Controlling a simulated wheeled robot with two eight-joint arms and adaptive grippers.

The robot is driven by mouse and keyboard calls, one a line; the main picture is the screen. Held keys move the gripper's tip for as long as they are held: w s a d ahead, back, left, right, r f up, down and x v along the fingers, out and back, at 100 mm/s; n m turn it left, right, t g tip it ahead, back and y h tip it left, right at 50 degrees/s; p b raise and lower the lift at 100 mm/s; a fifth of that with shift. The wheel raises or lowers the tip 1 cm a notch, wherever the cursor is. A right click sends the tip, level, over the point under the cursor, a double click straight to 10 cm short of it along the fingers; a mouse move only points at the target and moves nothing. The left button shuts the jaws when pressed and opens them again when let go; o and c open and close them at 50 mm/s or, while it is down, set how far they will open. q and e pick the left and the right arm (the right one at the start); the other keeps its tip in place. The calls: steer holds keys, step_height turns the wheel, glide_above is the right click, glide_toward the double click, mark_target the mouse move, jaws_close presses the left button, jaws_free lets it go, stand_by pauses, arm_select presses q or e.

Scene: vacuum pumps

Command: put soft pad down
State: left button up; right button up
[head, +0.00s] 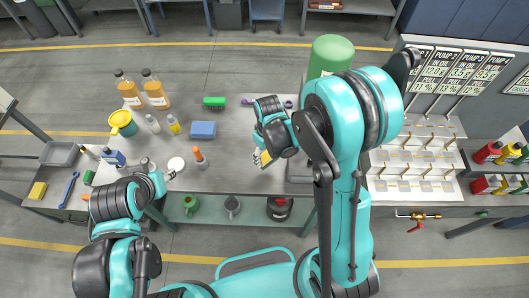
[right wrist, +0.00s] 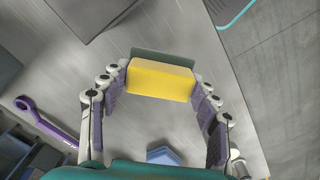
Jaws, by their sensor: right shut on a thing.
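The soft pad is a yellow block with a dark green layer. In the right wrist view the pad (right wrist: 160,82) sits between the fingers of my right gripper (right wrist: 158,85), which is shut on it. In the head view the pad (head: 265,160) shows as a small yellow patch below my right gripper (head: 262,158), over the grey table (head: 235,150). I cannot tell whether it touches the table. My left gripper (head: 166,175) is at the table's front left, near a white round item (head: 176,164); its opening is unclear.
A blue block (head: 203,130), a green brush (head: 214,102) and an orange-tipped bottle (head: 200,157) lie or stand on the table. Amber bottles (head: 155,92) stand at the back left. A green cylinder (head: 331,54) stands at the back right.

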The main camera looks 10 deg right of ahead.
steer(key=shift+f+b, duration=0.2)
steer(key=shift+b, duration=0.25)
step_height(320, 180, down, 5)
steer(key=b, duration=0.4)
steer(key=shift+r, duration=0.2)
steer(key=shift+f+b, duration=0.1)
steer(key=shift+b, duration=0.2)
steer(key=shift+f+b, duration=0.65)
steer(key=shift+b, duration=0.05)
steer(key=shift+f, duration=0.25)
steer(key=o, duration=1.2)
